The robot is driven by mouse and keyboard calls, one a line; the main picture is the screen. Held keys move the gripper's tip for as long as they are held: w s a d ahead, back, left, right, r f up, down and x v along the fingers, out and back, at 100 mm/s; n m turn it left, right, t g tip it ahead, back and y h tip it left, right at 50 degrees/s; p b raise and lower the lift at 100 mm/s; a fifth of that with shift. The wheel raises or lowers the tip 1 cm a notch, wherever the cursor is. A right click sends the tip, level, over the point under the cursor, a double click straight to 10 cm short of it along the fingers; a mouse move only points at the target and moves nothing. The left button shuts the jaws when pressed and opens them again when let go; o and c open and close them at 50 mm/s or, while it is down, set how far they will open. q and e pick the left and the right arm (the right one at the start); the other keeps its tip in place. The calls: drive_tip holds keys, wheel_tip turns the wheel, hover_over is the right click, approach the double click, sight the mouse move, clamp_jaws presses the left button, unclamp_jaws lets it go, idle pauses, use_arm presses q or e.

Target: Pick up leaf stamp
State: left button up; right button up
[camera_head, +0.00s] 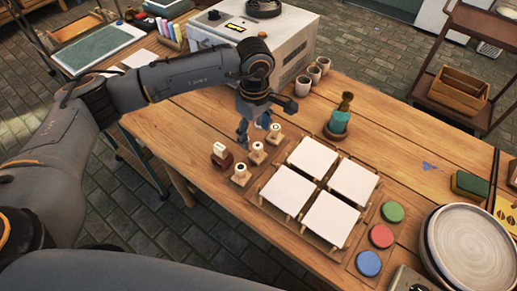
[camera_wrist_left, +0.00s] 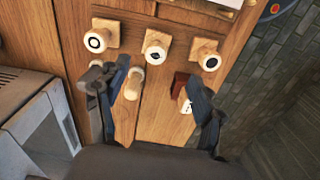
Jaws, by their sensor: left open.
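Several small wooden stamps stand in a cluster on the table. In the head view, one with a dark red-brown base (camera_head: 222,156) is at the left; light-based ones stand at the front (camera_head: 240,175), middle (camera_head: 257,154) and right (camera_head: 275,134). My left gripper (camera_head: 254,128) is open and empty, low at the cluster's far side. In the left wrist view, the red-brown stamp (camera_wrist_left: 182,88) is beside one finger of this gripper (camera_wrist_left: 157,80), and a pale knob (camera_wrist_left: 133,83) is beside the other. My right gripper is out of view.
White square tiles (camera_head: 322,157) lie on a wooden rack right of the stamps. Green, red and blue paint pads (camera_head: 381,236) and a round grey plate (camera_head: 468,246) are farther right.

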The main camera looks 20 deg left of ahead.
sight(258, 145)
use_arm(q)
wheel_tip(258, 145, down, 3)
drive_tip(key=shift+w+f, duration=0.1)
drive_tip(key=shift+f, duration=0.3)
drive_tip(key=shift+d+f+p, duration=0.1)
drive_tip(key=shift+f+p, duration=0.35)
drive_tip(key=shift+f, duration=0.1)
wheel_tip(258, 145, down, 4)
drive_tip(key=shift+w+d+r+p, duration=0.15)
drive_tip(key=shift+r+p, duration=0.05)
drive_tip(key=shift+p, duration=0.3)
drive_tip(key=shift+f, duration=0.3)
drive_tip(key=shift+c, duration=0.4)
drive_tip(key=c, duration=1.1)
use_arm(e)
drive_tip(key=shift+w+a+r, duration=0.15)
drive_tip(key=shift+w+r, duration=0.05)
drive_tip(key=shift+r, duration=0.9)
